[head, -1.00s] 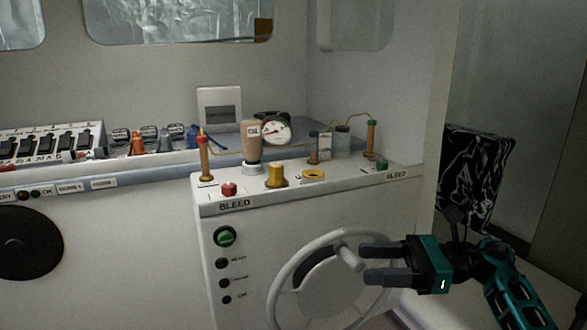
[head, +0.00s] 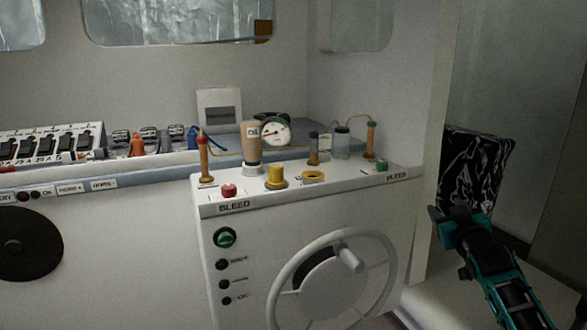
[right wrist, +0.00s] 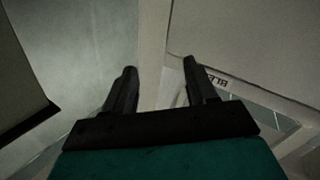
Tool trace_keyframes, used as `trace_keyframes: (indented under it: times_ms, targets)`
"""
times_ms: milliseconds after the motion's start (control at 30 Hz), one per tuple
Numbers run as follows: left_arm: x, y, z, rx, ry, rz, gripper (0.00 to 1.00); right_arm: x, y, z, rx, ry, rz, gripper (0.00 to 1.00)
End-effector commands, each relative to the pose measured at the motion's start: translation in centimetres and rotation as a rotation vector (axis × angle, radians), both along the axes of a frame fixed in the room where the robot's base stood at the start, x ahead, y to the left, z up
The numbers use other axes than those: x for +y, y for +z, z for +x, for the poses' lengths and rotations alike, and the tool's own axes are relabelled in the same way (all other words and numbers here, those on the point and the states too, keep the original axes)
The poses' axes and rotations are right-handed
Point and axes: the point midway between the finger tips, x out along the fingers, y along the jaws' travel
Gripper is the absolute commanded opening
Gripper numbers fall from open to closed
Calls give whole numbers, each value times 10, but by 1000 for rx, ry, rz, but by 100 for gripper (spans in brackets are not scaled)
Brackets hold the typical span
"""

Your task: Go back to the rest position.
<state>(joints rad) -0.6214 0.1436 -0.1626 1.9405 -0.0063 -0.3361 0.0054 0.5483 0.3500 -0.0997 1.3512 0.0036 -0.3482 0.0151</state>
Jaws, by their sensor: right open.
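My right gripper (head: 452,215) is at the right of the head view, in front of the black and white patterned panel and to the right of the white console. In the right wrist view my right gripper (right wrist: 160,75) shows its two dark fingers apart with nothing between them. It touches nothing that I can see. My left gripper is not in view.
A switch panel (head: 50,143) is at the left. A patterned panel (head: 478,165) stands behind my right arm.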

Motion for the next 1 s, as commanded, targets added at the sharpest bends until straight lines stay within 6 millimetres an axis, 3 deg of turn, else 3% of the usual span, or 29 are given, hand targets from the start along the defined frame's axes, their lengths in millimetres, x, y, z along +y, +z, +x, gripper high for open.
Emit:
trace_keyframes:
  times_ms: [33, 167, 367, 500, 600, 800, 900, 1000]
  targets:
    - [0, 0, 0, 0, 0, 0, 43, 11, -27, -11, 31, 18, -2, 57]
    - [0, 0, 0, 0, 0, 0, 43, 34, -76, -38, 93, 55, 7, 57]
    - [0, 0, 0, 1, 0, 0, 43, 73, -158, -102, 213, 113, 45, 57]
    - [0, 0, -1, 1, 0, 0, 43, 105, -216, -169, 317, 153, 93, 57]
    - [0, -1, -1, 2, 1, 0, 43, 126, -248, -222, 392, 176, 134, 57]
    - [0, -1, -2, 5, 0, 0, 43, 158, -285, -318, 519, 198, 216, 57]
    - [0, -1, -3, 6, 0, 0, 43, 166, -291, -350, 561, 198, 245, 57]
    - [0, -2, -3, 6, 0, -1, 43, 171, -294, -369, 586, 198, 262, 57]
